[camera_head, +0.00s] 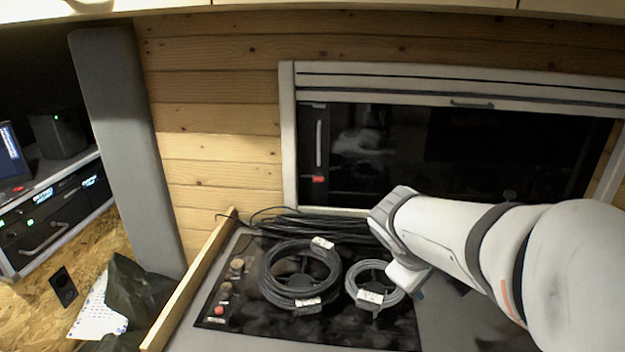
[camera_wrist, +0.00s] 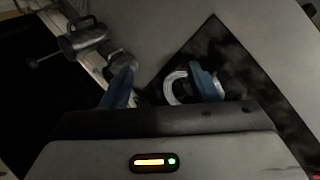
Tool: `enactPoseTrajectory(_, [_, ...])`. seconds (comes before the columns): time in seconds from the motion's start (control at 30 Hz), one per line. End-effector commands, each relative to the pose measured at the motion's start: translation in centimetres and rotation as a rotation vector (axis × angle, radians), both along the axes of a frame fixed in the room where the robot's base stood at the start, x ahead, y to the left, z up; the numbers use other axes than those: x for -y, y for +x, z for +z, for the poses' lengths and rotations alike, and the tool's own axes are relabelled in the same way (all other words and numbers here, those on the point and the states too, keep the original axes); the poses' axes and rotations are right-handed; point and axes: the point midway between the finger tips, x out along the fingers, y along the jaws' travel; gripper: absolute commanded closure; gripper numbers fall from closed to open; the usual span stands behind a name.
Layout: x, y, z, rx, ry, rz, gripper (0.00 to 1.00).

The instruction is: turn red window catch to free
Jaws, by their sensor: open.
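The red window catch (camera_head: 319,179) is a small red piece at the lower left of the dark window (camera_head: 400,150), below an upright grey bar (camera_head: 319,143). The catch does not show in the wrist view, and its exact turn is too small to tell. My gripper's blue fingers (camera_wrist: 161,72) are open and apart in the wrist view, with nothing held between them. In the head view my arm comes in from the right, and its end is below and right of the catch, clear of it, above the counter. The fingers are mostly hidden there.
A large cable coil (camera_head: 268,275) and a smaller one (camera_head: 352,285) lie on the dark hob panel (camera_head: 240,325). Loose black cables lie below the window. A wooden edge strip (camera_head: 190,285) bounds the counter. A grey padded panel (camera_head: 120,150) stands left.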

Motion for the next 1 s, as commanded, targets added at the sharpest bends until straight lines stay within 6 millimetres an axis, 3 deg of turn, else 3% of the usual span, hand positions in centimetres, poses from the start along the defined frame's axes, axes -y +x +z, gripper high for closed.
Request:
enactPoseTrajectory(0.13, [1.3, 6.8, 0.4, -0.051, -0.294, 0.235, 0.45])
enactPoseTrajectory(0.27, [1.1, 13.2, 1.1, -0.089, -0.554, 0.447, 0.45])
enactPoseTrajectory(0.47, [-2.5, 23.1, 1.2, -0.139, -0.955, 0.775, 0.45])
enactPoseTrajectory(0.6, [-7.1, 29.5, 0.0, -0.163, -1.237, 1.003, 0.45])
enactPoseTrajectory(0.8, [-14.5, 35.6, -2.7, -0.17, -1.583, 1.264, 0.45])
enactPoseTrajectory(0.9, [-17.1, 37.0, -3.8, -0.165, -1.692, 1.341, 0.45])
enactPoseTrajectory(1.0, [-18.5, 37.7, -4.4, -0.162, -1.752, 1.381, 0.45])
